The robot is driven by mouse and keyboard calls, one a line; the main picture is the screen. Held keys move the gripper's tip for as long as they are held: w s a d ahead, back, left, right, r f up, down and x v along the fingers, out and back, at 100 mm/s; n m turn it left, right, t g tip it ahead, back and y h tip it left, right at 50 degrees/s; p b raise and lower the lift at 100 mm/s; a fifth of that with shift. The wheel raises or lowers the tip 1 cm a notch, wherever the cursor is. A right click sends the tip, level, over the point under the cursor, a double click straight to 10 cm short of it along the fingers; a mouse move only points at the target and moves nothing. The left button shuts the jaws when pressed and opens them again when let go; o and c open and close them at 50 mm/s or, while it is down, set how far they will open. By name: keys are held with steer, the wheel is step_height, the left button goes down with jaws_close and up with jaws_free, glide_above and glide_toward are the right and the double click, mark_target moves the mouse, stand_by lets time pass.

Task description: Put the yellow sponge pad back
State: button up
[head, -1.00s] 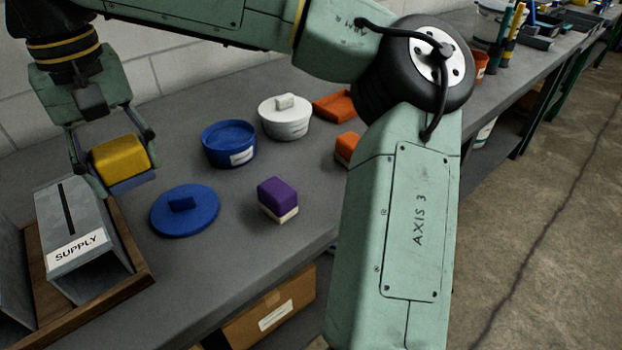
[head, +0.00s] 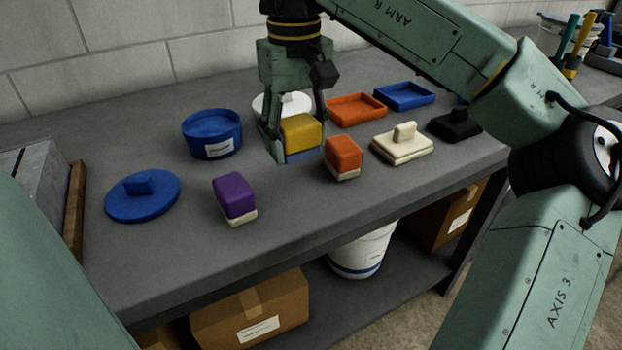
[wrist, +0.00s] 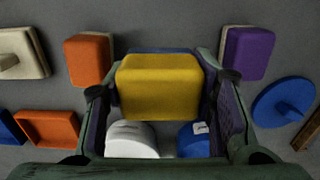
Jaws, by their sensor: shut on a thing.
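The yellow sponge pad (head: 301,132) has a yellow top and a blue underside. My gripper (head: 295,145) is shut on it and holds it above the bench, between the purple sponge and the orange sponge in the head view. In the wrist view the yellow sponge pad (wrist: 160,86) fills the space between the two fingers (wrist: 163,95). In the head view the pad and gripper partly cover a white lidded pot (head: 270,104) behind them.
On the bench (head: 270,205) are a purple sponge (head: 235,195), an orange sponge (head: 343,154), a blue pot (head: 212,132), a blue lid (head: 142,195), an orange tray (head: 356,109), a blue tray (head: 404,96), a cream lid (head: 402,146) and a black lid (head: 452,125).

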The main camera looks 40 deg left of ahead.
mark_target(296, 121)
steer(key=shift+f, duration=3.4)
steer(key=shift+f, duration=0.1)
steer(key=shift+f, duration=0.1)
steer(key=o, duration=1.1)
step_height(296, 121, up, 12)
steer(key=shift+r+p, duration=0.2)
steer(key=shift+p, duration=0.25)
